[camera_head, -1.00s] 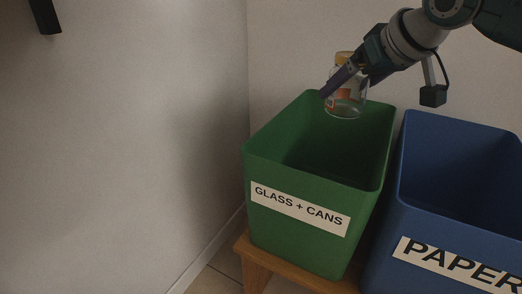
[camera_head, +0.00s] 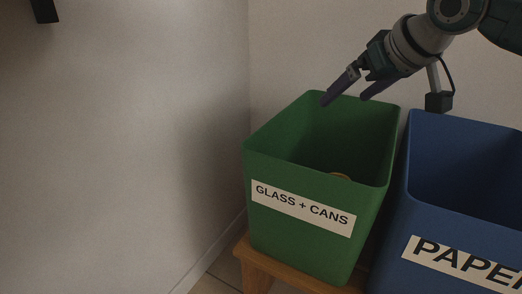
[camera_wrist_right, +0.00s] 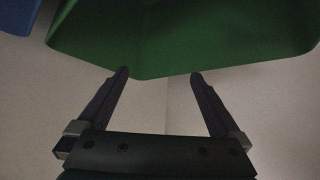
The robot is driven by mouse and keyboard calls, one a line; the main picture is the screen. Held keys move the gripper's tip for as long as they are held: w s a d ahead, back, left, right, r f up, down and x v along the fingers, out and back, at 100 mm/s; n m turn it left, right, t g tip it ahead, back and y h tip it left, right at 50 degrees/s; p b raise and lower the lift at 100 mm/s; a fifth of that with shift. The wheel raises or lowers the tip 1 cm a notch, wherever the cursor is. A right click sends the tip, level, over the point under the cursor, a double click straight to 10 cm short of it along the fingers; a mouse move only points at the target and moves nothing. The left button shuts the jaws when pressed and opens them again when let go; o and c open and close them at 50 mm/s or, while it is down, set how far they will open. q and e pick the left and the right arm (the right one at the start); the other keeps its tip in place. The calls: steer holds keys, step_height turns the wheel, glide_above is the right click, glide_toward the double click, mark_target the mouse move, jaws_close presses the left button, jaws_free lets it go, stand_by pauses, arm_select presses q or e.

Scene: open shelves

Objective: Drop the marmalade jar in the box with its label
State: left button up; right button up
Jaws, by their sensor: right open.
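The green box (camera_head: 300,240) carries a white label reading "GLASS + CANS". The marmalade jar (camera_head: 341,176) is inside it; only a bit of its orange-brown lid shows above the front wall, and the rest is hidden. My right gripper (camera_head: 343,100) is open and empty above the back rim of the green box. In the right wrist view its two fingers (camera_wrist_right: 160,75) are apart with nothing between them, and the green box (camera_wrist_right: 180,40) is beyond them. The dark piece at the top left of the head view is too small a part to tell as my left gripper.
A blue box (camera_head: 455,220) labelled "PAPER", cut off by the picture edge, stands close to the right of the green one. A wooden bench (camera_head: 257,265) bears the green box. Plain walls stand behind and to the left.

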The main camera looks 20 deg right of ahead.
steer(key=p+v, duration=0.5)
steer(key=v, duration=0.4)
steer(key=shift+s+r, duration=0.15)
steer(key=shift+r, duration=0.05)
